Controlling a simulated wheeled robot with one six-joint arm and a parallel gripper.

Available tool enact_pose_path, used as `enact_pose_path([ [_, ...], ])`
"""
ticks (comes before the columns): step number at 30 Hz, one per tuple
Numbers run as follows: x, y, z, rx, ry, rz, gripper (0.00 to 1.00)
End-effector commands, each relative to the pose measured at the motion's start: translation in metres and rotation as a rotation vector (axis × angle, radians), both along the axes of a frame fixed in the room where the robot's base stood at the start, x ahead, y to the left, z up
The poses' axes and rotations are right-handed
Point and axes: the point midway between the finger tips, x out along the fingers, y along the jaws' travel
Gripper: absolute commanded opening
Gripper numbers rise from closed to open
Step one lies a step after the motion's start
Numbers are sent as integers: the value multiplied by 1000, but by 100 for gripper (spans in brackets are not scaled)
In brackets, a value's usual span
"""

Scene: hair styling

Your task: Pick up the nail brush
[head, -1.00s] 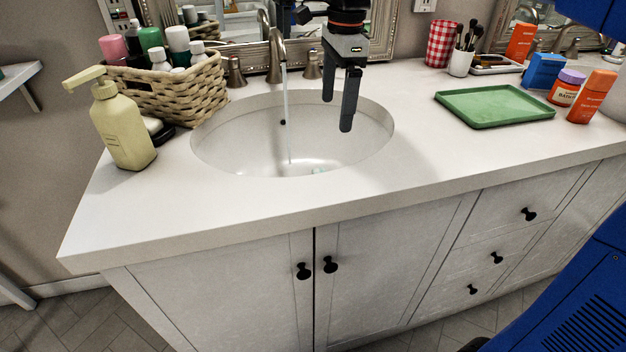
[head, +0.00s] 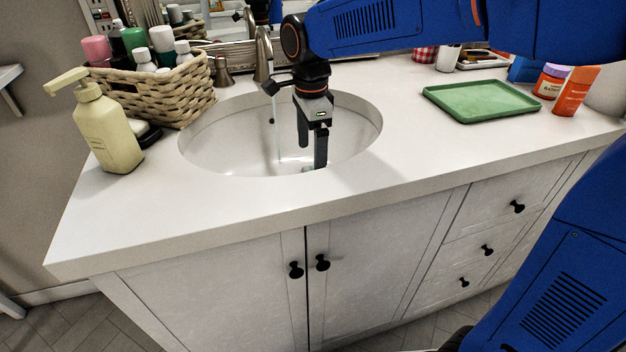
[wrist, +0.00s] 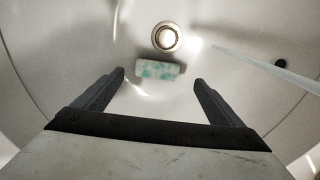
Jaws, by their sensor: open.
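The nail brush (wrist: 158,71) shows in the wrist view as a small pale block with teal patches, lying at the bottom of the sink beside the drain. My gripper (head: 312,156) points down into the sink bowl, open and empty. In the wrist view the two fingers of my gripper (wrist: 159,76) stand apart, with the brush ahead between their tips. I cannot tell the exact height left above it.
The sink bowl (head: 215,150) curves around my gripper. A water stream (wrist: 265,66) runs from the faucet (head: 263,55) close to the fingers. A soap bottle (head: 108,130) and a wicker basket (head: 165,95) stand left; a green tray (head: 480,100) lies right.

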Motion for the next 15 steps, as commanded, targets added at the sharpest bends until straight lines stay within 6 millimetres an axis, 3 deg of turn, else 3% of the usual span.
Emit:
enact_pose_path([
  [7,-1,-1,-15,0,1,0,91],
  [15,-4,-5,-50,-1,2,0,91],
])
